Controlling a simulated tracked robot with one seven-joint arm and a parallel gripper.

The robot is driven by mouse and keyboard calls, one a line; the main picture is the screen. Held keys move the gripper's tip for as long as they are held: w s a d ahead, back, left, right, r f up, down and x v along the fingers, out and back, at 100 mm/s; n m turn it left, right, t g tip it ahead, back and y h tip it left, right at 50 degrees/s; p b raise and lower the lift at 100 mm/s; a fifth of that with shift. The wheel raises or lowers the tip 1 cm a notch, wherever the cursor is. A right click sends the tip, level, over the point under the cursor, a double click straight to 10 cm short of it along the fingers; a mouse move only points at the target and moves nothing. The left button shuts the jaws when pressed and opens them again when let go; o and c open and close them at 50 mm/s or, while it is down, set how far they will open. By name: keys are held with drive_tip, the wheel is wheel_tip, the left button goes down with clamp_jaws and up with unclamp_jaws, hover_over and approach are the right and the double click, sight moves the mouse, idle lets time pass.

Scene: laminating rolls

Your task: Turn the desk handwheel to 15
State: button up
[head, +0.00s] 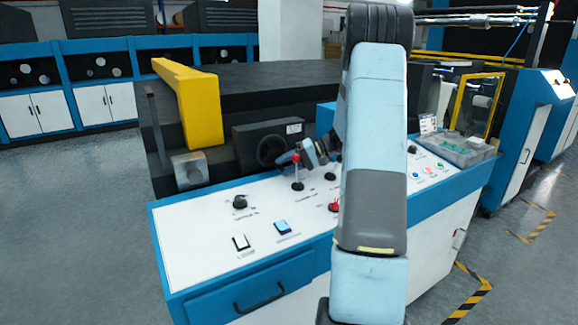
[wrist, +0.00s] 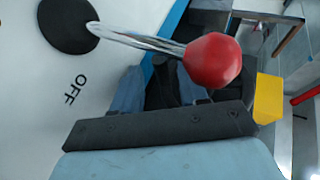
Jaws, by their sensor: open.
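The black handwheel (head: 271,149) stands upright on a dark housing at the back of the white control desk (head: 195,235). A small white label with print too small to read sits above it on the right. My gripper (head: 308,152) is just right of the wheel, above the desk's back edge, and appears apart from it. It is open with nothing visibly held. In the wrist view, my gripper (wrist: 150,88) is partly hidden by its own dark bracket, and I cannot make out the handwheel.
A lever with a red knob (head: 296,158) stands close to my gripper; the knob (wrist: 212,60) looms large in the wrist view. The desk carries other levers, a black rotary knob (head: 240,202) and rocker switches. A yellow guard (head: 200,105) rises behind to the left. The desk's front left is mostly clear.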

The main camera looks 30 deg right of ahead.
drive_tip(key=v, duration=1.3)
drive_tip(key=shift+d, duration=0.3)
drive_tip(key=shift+r, duration=0.15)
drive_tip(key=shift+c, duration=0.4)
